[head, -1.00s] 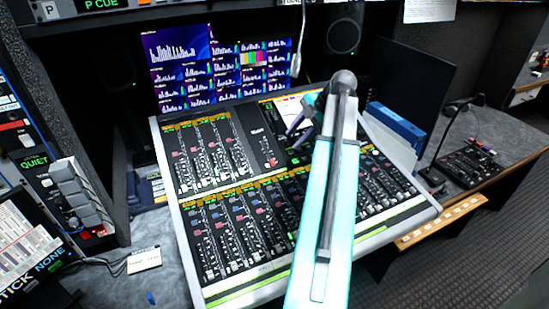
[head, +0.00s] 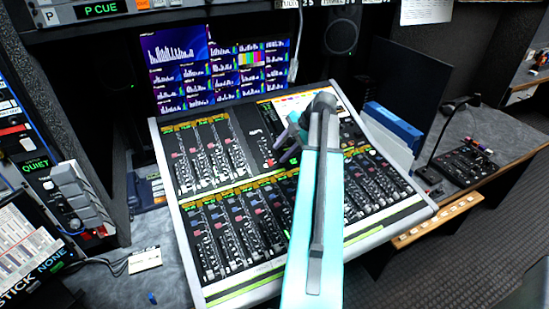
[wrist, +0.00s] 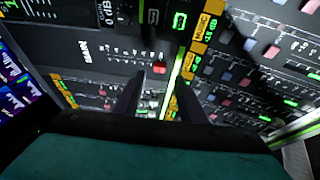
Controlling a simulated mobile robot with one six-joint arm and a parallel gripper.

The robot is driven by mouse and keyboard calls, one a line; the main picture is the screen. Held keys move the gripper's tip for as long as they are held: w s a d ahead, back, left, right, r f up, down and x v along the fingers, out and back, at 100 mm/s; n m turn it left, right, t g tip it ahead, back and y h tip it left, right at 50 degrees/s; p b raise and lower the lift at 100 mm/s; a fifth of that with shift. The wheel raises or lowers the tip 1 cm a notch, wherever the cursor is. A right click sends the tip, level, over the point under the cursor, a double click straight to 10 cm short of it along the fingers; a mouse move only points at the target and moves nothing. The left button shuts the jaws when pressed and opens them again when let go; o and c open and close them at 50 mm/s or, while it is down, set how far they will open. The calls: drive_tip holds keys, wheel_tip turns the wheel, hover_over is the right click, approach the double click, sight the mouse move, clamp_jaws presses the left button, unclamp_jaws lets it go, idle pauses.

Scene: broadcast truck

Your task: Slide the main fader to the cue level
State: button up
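The main fader (wrist: 159,68) has a red cap on a dark panel, beside the printed word MAIN, in the wrist view. It is a small red spot on the mixing console (head: 181,232) in the head view (head: 269,162). My gripper (wrist: 158,80) is open, its two dark fingers apart. In the wrist picture the red cap shows between the fingertips; I cannot tell whether they touch it. In the head view my gripper (head: 283,156) is over the console's upper middle, partly hidden by my arm.
Several channel faders and knobs crowd the console around the main fader. Lit screens (head: 185,62) stand behind it, with a dark monitor (head: 413,88) and blue binder (head: 394,124) at the right. A sign (head: 100,9) above reads P CUE.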

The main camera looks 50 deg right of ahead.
sight(272, 162)
drive_tip(key=shift+p+x, duration=0.75)
drive_tip(key=shift+x, duration=2.3)
clamp_jaws()
